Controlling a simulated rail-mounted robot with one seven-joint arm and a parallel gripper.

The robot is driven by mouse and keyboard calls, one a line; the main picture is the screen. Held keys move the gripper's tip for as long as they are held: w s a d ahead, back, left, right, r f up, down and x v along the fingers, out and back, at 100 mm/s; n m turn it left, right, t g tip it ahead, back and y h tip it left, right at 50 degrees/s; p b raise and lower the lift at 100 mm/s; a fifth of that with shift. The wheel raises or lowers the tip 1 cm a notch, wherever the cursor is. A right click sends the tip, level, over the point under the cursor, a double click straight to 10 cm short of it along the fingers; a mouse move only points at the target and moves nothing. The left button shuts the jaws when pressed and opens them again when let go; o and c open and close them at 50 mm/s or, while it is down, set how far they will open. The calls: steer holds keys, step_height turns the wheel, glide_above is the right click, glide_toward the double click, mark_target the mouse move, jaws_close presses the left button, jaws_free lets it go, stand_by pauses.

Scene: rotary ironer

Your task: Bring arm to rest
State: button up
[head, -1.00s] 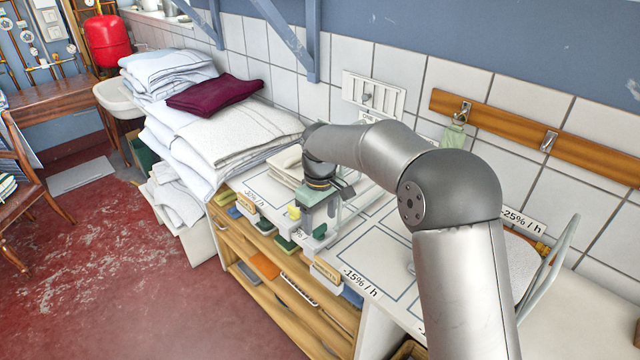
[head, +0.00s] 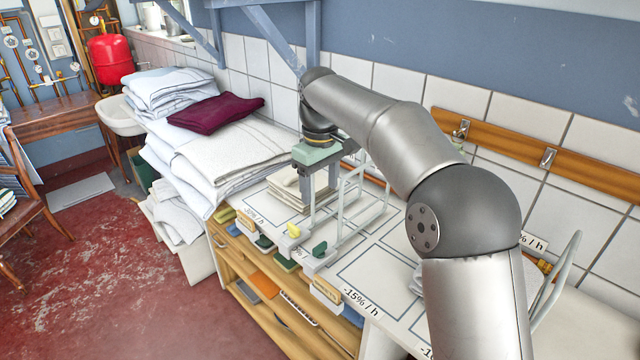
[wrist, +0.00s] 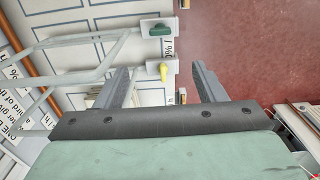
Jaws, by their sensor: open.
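My gripper (head: 322,190) is above the white worktop (head: 350,295), beside the wire rack and the stack of folded cloths, pointing down. In the wrist view my gripper (wrist: 162,88) has its two dark fingers spread wide apart, with nothing held between them. A yellow knob (wrist: 163,71) on a white block shows just beyond the fingers, and a dark green knob (wrist: 158,30) sits further off. My arm reaches in from the lower right and bends over the worktop.
A pale wire rack (head: 362,205) stands close to the gripper. Folded cloths (head: 290,188) lie behind it. Tall piles of white linen (head: 225,155) with a maroon cloth (head: 215,115) stand left. A blue bracket (head: 268,38) and wooden hook rail (head: 520,150) are on the wall. Red floor is open at left.

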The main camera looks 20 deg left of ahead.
steer(key=s+d+f+m, duration=0.1)
steer(key=s+d+m, duration=0.3)
steer(key=d, duration=0.6)
steer(key=s+d+m, duration=0.2)
steer(key=s+d, duration=0.4)
steer(key=d, duration=0.4)
steer(key=s+d+f+m, duration=0.3)
steer(key=s+d+f, duration=0.2)
steer(key=s, duration=0.4)
steer(key=s+d+f+m, duration=0.3)
steer(key=s+d+f, duration=0.2)
steer(key=s+d, duration=0.2)
steer(key=s, duration=0.2)
steer(key=shift+s+d, duration=0.2)
steer(key=shift+s, duration=0.2)
